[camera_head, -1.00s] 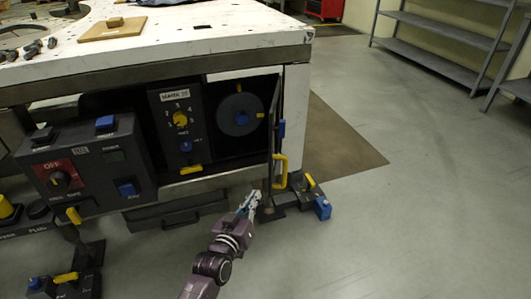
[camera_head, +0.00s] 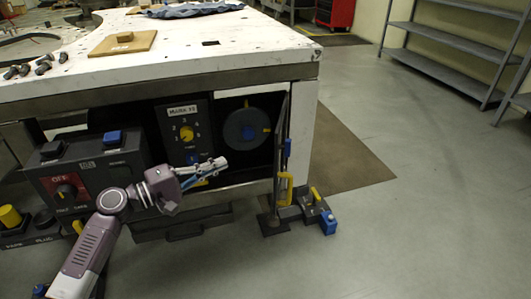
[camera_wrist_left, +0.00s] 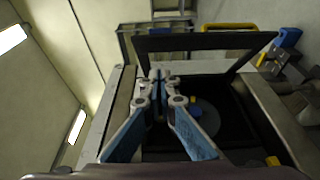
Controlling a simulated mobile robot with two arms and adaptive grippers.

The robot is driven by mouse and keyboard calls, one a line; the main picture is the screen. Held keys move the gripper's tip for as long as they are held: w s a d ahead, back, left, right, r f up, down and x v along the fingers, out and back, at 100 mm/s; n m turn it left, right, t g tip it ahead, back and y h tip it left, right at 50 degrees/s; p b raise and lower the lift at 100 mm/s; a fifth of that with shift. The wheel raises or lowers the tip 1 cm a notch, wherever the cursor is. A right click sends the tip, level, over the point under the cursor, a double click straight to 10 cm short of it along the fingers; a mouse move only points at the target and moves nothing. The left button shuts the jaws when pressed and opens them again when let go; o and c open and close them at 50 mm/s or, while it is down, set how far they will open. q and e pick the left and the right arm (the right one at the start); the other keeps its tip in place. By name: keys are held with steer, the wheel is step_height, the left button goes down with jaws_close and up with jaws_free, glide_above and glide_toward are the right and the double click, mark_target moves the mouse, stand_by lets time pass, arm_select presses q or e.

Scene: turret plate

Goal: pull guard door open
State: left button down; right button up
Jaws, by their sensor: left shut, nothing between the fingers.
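The guard door (camera_head: 281,150) shows almost edge-on in the head view, swung out from the right side of the dark opening under the white table. Its yellow handle (camera_head: 287,187) is on the outer side. In the left wrist view the door is a dark frame (camera_wrist_left: 260,40) around a see-through pane, with the yellow handle (camera_wrist_left: 228,27) beyond it. My left gripper (camera_head: 222,163) is shut and empty in front of the opening, left of the door and apart from the handle. It also shows in the left wrist view (camera_wrist_left: 159,77). My right gripper is not in view.
Inside the opening are a round dark disc (camera_head: 246,131) and a dial panel (camera_head: 184,132) with a yellow knob. A control box (camera_head: 85,172) stands left. A low fixture with a blue block (camera_head: 327,222) sits below the door. The floor to the right is clear.

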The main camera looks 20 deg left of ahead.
arm_select(q)
glide_toward(288, 153)
steer(key=w+a+r, duration=0.1)
steer(key=w+a, duration=0.2)
steer(key=a, duration=0.1)
steer(key=d, duration=0.3)
steer(key=shift+w+d+r, duration=0.15)
steer(key=shift+w+d, duration=0.15)
steer(key=shift+d, duration=0.1)
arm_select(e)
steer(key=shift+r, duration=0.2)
arm_select(q)
steer(key=shift+d+p, duration=0.1)
steer(key=shift+p, duration=0.25)
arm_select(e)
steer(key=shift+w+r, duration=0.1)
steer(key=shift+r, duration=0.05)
